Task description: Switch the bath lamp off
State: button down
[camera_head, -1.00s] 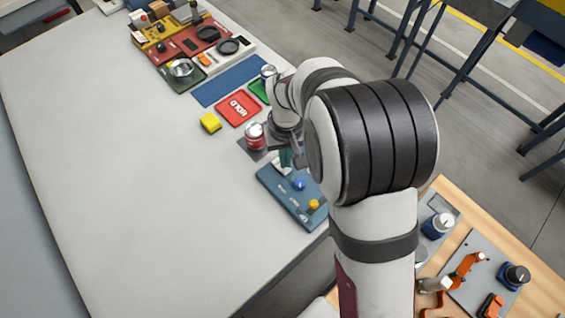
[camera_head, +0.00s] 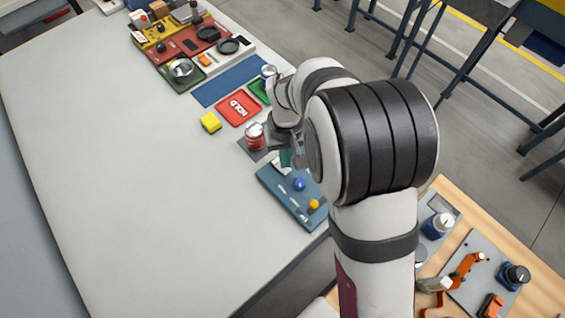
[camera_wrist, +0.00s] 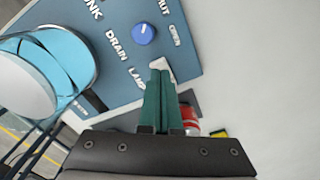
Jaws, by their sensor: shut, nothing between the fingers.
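A blue panel (camera_head: 282,196) lies on the near right part of the white table. It carries a blue knob (camera_head: 299,184) and a yellow knob (camera_head: 314,204). In the wrist view the panel (camera_wrist: 118,62) has white labels, among them DRAIN and one that seems to read LAMP. The blue knob (camera_wrist: 144,33) sits above the fingertips. My gripper (camera_wrist: 161,72) has its green fingers together, with the tips at a small white piece (camera_wrist: 159,64) beside the lamp label. I cannot tell whether they touch it or which way any switch is set. In the head view my gripper (camera_head: 286,158) is partly hidden.
A red can (camera_head: 255,136) stands close beyond my gripper on a dark mat. A yellow block (camera_head: 210,122) and a red tray (camera_head: 239,108) lie farther off. The table's left is clear.

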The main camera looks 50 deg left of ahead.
jog(key=shift+f, duration=0.95)
dwell(0.4)
jog(key=shift+r, duration=3.5)
jog(key=w+d+r+m, duration=0.2)
jog(key=d+r+m, duration=0.15)
jog(key=d, duration=0.45)
jog(key=w+d+r+m, duration=0.2)
jog(key=d+r+m, duration=0.15)
jog(key=d, duration=0.35)
jog(key=s+d+r+m+y, duration=0.1)
jog(key=s+d+m, duration=0.4)
jog(key=d, duration=0.4)
jog(key=s+d+r+m, duration=0.2)
jog(key=s+d+m, duration=0.3)
jog(key=s+d, duration=0.2)
jog(key=shift+d+m+y, duration=0.3)
jog(key=shift+d+y, duration=0.1)
jog(key=shift+d, duration=0.85)
